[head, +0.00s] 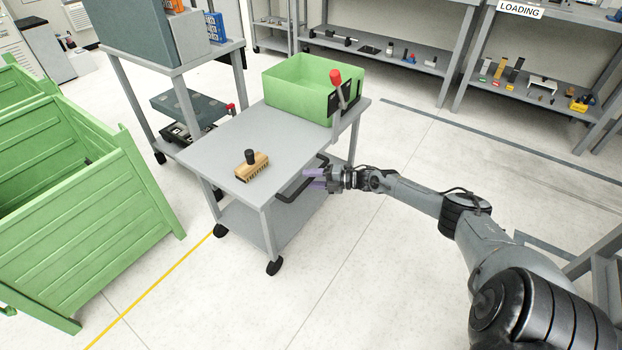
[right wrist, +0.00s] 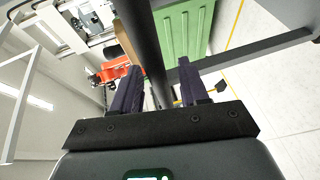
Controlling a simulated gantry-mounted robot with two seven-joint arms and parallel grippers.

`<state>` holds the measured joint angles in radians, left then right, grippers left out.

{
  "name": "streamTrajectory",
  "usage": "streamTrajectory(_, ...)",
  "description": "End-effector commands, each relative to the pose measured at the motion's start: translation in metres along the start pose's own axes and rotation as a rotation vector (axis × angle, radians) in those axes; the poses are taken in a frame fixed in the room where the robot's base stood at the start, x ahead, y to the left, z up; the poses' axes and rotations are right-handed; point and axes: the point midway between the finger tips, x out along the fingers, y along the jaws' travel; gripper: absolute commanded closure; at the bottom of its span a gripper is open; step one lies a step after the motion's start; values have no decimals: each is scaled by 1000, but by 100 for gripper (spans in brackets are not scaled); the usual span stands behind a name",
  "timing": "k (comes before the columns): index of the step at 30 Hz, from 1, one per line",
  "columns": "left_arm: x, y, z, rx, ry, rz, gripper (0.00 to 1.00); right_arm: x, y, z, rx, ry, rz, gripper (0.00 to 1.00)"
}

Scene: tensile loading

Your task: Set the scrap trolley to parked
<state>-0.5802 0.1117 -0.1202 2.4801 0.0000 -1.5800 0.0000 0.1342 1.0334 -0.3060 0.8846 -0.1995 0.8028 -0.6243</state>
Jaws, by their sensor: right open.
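The scrap trolley (head: 215,150) is a grey two-shelf cart on black castors in the middle of the head view. A green bin (head: 290,90) stands on its far end, beside an upright lever with a red knob (head: 336,77) and a black plate. A black handle bar (head: 290,197) runs along the trolley's right side. My right gripper (head: 308,178) is at this bar with its purple fingers pointing left. In the right wrist view the dark bar (right wrist: 150,45) passes between the open fingers (right wrist: 158,68); contact cannot be told. My left gripper is out of view.
A wooden brush (head: 252,168) lies on the trolley top. Large green crates (head: 90,190) stand at the left, near a yellow floor line (head: 150,292). A grey bench (head: 215,52) stands behind the trolley and shelves (head: 540,85) at the back right. Floor in front is clear.

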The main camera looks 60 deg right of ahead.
Motion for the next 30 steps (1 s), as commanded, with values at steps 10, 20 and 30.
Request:
streamTrajectory(10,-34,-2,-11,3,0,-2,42,-54,5,0,-1,-2,-5,56)
streamTrajectory(20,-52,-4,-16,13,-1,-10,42,-97,2,2,0,-3,-2,56)
streamTrajectory(30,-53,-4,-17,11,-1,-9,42,-104,1,2,-1,-2,0,56)
